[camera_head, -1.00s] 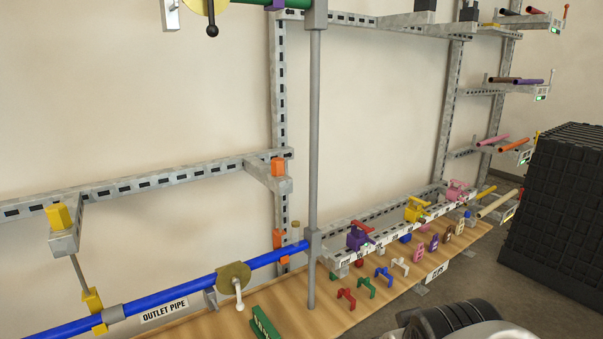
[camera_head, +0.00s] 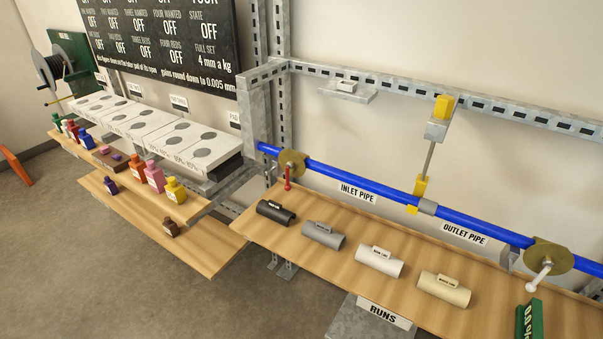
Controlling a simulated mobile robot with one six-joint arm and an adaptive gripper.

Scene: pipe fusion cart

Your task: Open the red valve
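The red valve (camera_head: 287,184) is a thin red lever with a small knob, at the brass disc (camera_head: 292,161) on the left end of the blue inlet pipe (camera_head: 330,177). The lever hangs down, crosswise to the pipe. A second valve with a white lever (camera_head: 540,276) sits at a brass disc (camera_head: 549,256) on the blue outlet pipe at the right. My gripper is not in view.
A wooden shelf (camera_head: 330,267) below the pipe holds several short cylinders, black, grey, white and cream. Coloured bottles stand on lower shelves (camera_head: 190,225) at the left, below a black board (camera_head: 175,45). The grey floor (camera_head: 100,290) in front is clear.

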